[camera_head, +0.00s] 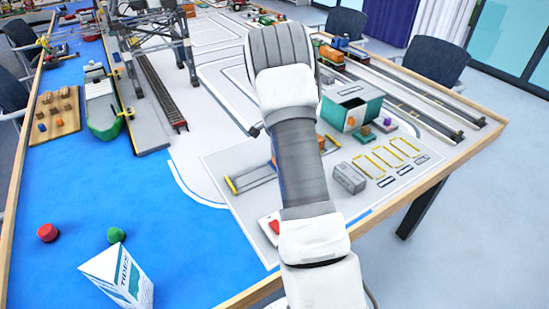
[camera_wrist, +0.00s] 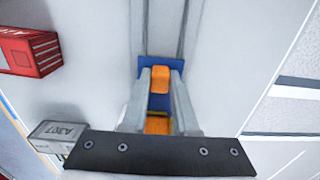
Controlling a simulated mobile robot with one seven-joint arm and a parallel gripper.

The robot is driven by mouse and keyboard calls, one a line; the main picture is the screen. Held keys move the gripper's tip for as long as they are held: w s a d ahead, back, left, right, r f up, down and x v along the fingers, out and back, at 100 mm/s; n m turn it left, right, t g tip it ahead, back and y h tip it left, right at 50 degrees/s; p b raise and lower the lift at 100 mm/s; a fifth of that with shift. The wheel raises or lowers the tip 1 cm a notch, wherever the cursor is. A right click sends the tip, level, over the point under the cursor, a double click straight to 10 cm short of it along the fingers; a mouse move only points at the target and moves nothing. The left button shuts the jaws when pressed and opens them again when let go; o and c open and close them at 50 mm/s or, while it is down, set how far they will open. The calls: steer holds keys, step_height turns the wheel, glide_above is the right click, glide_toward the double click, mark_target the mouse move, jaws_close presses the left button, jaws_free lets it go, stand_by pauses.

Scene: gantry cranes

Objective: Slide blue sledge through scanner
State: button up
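In the wrist view the blue sledge (camera_wrist: 147,66) sits below my gripper (camera_wrist: 161,78), at the near end of two thin grey rails (camera_wrist: 165,25). An orange block (camera_wrist: 159,80) stands on the sledge, closely flanked by my two grey fingers, which look shut on it. A second orange piece (camera_wrist: 157,126) shows closer to the palm. In the head view my arm hides the gripper and most of the sledge; the yellow-ended rail track (camera_head: 255,180) shows left of the arm. I cannot make out the scanner for certain.
A red container (camera_wrist: 30,52) and a grey container (camera_wrist: 55,134) stand left of the fingers. In the head view, a grey box (camera_head: 349,178) and a teal-walled box (camera_head: 352,108) stand right of my arm.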

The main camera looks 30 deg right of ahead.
steer(key=o, duration=0.4)
steer(key=shift+o, duration=0.2)
step_height(320, 180, up, 18)
steer(key=p, duration=0.2)
steer(key=shift+f+p, duration=0.25)
steer(key=shift+p, duration=0.1)
